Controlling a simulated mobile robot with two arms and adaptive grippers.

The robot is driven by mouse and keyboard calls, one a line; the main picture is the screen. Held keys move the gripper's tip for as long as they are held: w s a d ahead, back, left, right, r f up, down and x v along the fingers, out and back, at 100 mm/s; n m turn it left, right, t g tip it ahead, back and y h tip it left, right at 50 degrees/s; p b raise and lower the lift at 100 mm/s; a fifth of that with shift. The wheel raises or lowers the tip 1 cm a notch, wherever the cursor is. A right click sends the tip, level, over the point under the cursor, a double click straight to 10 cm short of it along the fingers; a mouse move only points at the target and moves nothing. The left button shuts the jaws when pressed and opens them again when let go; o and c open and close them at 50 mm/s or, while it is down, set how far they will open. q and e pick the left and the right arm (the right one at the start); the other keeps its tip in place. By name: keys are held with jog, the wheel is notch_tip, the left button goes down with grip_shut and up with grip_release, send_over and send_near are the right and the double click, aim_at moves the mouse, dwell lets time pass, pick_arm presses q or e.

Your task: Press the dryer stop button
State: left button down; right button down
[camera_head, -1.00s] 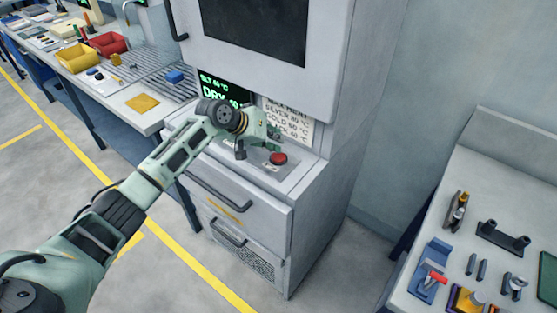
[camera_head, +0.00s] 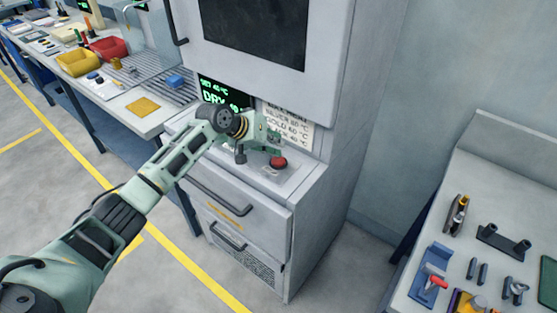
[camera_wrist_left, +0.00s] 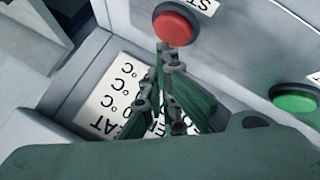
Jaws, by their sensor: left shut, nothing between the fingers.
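The dryer is a tall grey cabinet with a sloped control ledge (camera_head: 296,178). A red button (camera_head: 278,163) sits on the ledge. In the left wrist view the red button (camera_wrist_left: 174,27) has a white label beside it, partly cut off, starting "ST". A green button (camera_wrist_left: 295,101) is to its right. My left gripper (camera_head: 271,151) is shut and empty, hanging over the ledge. In the left wrist view its closed fingertips (camera_wrist_left: 166,50) are at the lower edge of the red button. I cannot tell whether they touch it.
The lit dryer display (camera_head: 222,93) reads "DRY". A printed card (camera_head: 287,127) stands behind the gripper. Drawers with handles (camera_head: 220,190) are below the ledge. A workbench (camera_head: 120,95) with bins is at left. Another table (camera_head: 400,290) with tools is at right.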

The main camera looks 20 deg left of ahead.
pick_arm(q)
jog(key=shift+f, duration=0.1)
dwell(0.3)
jog(key=shift+f, duration=0.35)
jog(key=shift+f, duration=0.55)
dwell(0.6)
jog(key=shift+r, duration=0.1)
jog(key=shift+r+p, duration=0.75)
jog(key=shift+r, duration=0.1)
notch_tip(320, 180, up, 5)
jog(key=p, duration=0.4)
jog(key=shift+p, duration=0.35)
